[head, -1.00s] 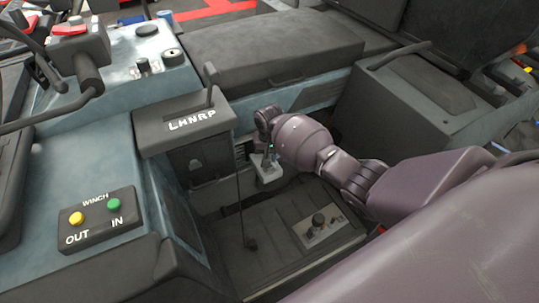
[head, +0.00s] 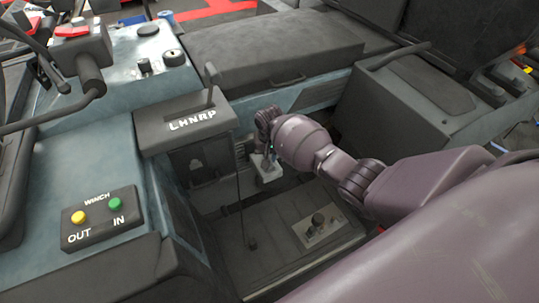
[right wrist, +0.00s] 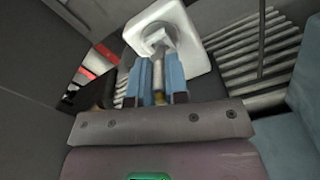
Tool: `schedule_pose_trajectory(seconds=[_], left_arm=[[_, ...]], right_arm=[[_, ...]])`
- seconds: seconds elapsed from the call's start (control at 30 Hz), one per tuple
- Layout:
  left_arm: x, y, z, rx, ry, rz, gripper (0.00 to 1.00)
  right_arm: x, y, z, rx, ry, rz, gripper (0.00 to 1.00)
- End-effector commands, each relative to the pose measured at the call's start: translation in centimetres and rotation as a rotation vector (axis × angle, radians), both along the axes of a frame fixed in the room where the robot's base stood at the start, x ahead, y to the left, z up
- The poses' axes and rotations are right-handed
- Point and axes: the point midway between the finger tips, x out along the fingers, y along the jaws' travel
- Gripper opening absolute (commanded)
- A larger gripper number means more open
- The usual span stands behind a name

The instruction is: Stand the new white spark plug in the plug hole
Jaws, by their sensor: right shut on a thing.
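My right gripper (right wrist: 158,70) is shut on the white spark plug (right wrist: 157,62) in the right wrist view. The plug is narrow, with a pale body and a brass-coloured end (right wrist: 159,97) on the palm side. Beyond the fingertips is a white block (right wrist: 195,58) with a round recess, which I take for the plug hole. The plug and fingertips overlap this recess, so I cannot tell whether the plug is in it. In the head view the right gripper (head: 267,155) is right at the small white block (head: 267,174), in the gap below the seat. My left gripper is not in view.
The shifter housing (head: 185,130) stands close left of the gripper, with a thin dark lever (head: 240,205) in front. A pale plate with a dark knob (head: 318,220) lies on the floor panel (head: 275,250). The seat (head: 270,50) bounds the gap behind; ribbed metal fins (right wrist: 262,35) flank the block.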

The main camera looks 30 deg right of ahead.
Motion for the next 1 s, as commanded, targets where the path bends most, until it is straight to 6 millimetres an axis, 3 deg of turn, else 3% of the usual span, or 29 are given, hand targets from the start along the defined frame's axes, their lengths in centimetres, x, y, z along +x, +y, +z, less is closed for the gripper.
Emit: schedule_pose_trajectory(seconds=[1.0], left_arm=[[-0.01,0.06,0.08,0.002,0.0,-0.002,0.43]], right_arm=[[0.05,0.02,-0.84,0.0,-0.001,0.001,0.0]])
